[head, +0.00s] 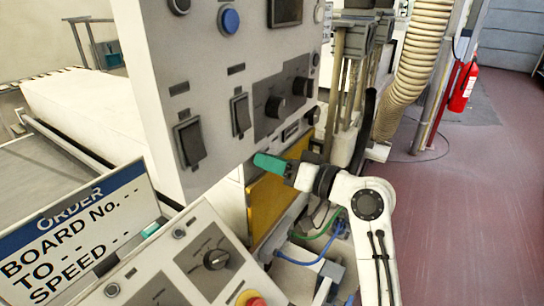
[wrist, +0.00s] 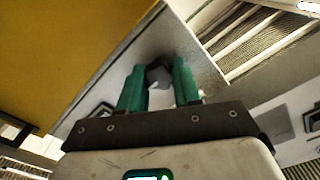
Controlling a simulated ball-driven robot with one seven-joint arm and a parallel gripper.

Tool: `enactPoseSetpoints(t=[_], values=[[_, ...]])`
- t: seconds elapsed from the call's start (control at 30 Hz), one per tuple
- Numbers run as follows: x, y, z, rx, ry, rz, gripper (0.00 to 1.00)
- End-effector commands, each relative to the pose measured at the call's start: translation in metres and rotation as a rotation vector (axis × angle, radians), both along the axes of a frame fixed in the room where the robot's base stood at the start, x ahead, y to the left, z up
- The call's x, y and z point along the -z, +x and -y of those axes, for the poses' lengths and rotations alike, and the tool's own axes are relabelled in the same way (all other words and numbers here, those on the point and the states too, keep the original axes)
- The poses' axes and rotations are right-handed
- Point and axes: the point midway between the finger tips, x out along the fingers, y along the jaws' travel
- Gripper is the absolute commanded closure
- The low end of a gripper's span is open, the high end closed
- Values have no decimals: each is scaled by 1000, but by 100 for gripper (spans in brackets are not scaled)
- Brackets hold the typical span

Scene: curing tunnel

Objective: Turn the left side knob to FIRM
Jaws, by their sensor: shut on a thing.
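My gripper (head: 262,161) has green fingers and reaches left, just below the lower edge of the white upright panel (head: 215,75) in the head view. In the wrist view my gripper (wrist: 160,84) is shut on a dark grey knob (wrist: 158,74), with one finger on each side of it. The knob stands on a grey plate beside a yellow surface. In the head view this knob is hidden. I cannot make out a FIRM mark or which way the knob points.
The upright panel carries two black knobs (head: 275,107) (head: 302,86), rocker switches (head: 188,140) and a blue button (head: 229,20). A lower console with a knob (head: 215,258) and an order board (head: 80,235) stand at front left. A red extinguisher (head: 463,88) is far right; the floor there is clear.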

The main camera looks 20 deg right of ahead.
Motion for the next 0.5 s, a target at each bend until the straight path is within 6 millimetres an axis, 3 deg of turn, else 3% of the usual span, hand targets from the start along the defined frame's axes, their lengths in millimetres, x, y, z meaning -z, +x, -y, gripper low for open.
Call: enactPoseSetpoints(t=[0.5], values=[[1, 0, 0, 0, 61, -46, 98]])
